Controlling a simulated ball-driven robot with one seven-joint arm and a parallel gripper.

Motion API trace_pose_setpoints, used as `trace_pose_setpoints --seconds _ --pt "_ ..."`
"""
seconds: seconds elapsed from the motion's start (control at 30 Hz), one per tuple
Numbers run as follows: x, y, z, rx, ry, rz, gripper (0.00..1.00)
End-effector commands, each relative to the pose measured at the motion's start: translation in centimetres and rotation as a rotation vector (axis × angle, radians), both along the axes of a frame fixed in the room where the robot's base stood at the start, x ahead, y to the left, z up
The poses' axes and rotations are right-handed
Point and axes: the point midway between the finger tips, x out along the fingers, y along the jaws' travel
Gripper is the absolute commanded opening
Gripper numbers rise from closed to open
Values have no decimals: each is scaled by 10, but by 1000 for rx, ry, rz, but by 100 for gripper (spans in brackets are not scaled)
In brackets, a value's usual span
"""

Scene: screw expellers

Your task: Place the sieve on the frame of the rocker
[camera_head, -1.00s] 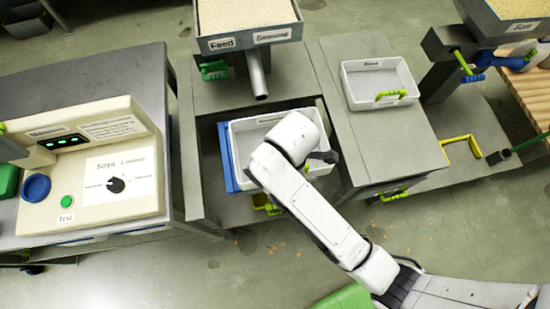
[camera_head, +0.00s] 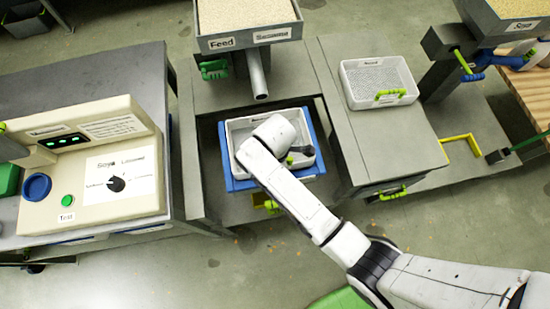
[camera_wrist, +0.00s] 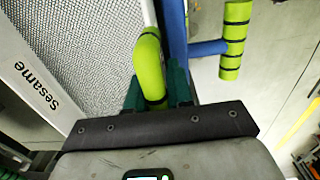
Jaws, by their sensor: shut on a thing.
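The sieve (camera_head: 236,133) is a white rectangular tray. In the wrist view the sieve (camera_wrist: 85,50) shows a grey mesh floor, the word "Sesame" on its wall and a lime handle (camera_wrist: 150,65). My gripper (camera_wrist: 155,92) is shut on that handle with dark green fingers; my arm hides it in the head view. The blue frame of the rocker (camera_head: 224,155) shows around the sieve on its left, right and front sides. A blue bar of the frame (camera_wrist: 175,35) runs close beside the handle. Whether the sieve rests on the frame or hovers just above it, I cannot tell.
A second white sieve (camera_head: 370,78) with a lime handle stands on the grey cabinet to the right. A feed hopper (camera_head: 248,20) with a spout (camera_head: 257,75) hangs behind the rocker. A control panel (camera_head: 90,165) stands at left. A blue lever with a green grip (camera_wrist: 235,40) sticks out near my gripper.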

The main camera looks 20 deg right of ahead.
Motion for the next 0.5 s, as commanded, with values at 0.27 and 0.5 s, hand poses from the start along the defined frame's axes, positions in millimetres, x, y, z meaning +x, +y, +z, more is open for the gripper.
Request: trace_pose_setpoints --seconds 0.27,0.5 --pt "0 0 0 0 1 0 39" --pt "0 0 0 0 1 0 47"
